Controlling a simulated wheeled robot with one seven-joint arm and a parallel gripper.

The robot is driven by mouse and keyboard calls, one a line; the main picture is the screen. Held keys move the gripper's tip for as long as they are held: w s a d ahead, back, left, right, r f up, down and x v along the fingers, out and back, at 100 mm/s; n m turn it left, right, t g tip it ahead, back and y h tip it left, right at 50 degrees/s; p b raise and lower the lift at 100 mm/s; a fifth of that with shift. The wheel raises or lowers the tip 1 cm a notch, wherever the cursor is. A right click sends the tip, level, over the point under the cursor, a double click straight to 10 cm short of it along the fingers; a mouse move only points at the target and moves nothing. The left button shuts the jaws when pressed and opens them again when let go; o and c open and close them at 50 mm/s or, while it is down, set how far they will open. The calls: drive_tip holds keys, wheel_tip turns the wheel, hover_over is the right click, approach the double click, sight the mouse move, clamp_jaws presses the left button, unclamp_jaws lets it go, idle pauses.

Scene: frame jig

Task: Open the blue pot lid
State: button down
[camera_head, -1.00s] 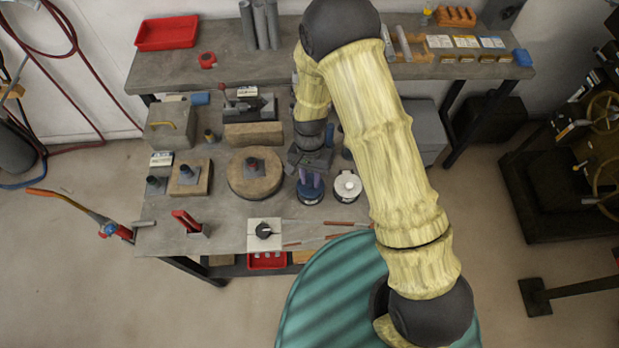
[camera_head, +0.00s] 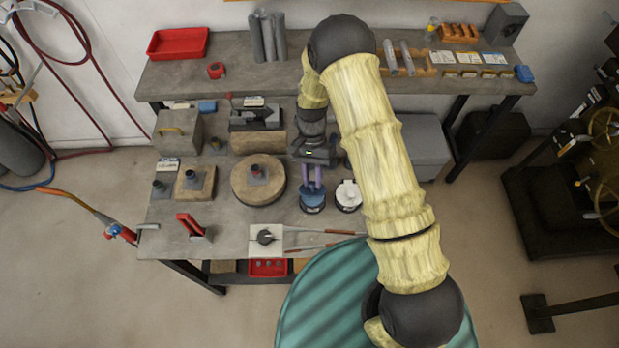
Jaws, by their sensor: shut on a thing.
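The blue pot lid (camera_head: 312,198) is on a small dark round pot near the front middle of the workbench. My gripper (camera_head: 312,187) comes down on it from above, with its two purple fingers reaching the lid's top. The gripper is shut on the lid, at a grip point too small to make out. I cannot tell whether the lid is apart from the pot beneath. A similar white-lidded pot (camera_head: 348,194) stands close on the right. My arm covers the bench behind and to the right.
A round wooden block (camera_head: 245,190) stands left of the blue pot. A red upright clamp (camera_head: 190,224) stands at the front left. A teal ribbed round surface (camera_head: 325,300) fills the lower middle.

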drive_tip(key=c, duration=1.2)
unclamp_jaws()
drive_tip(key=shift+w+r+b, duration=0.3)
drive_tip(key=shift+w+r, duration=0.15)
drive_tip(key=shift+r, duration=0.1)
drive_tip(key=b+v, duration=0.4)
drive_tip(key=v, duration=1.2)
drive_tip(key=shift+s+r, duration=0.1)
drive_tip(key=shift+r, duration=0.05)
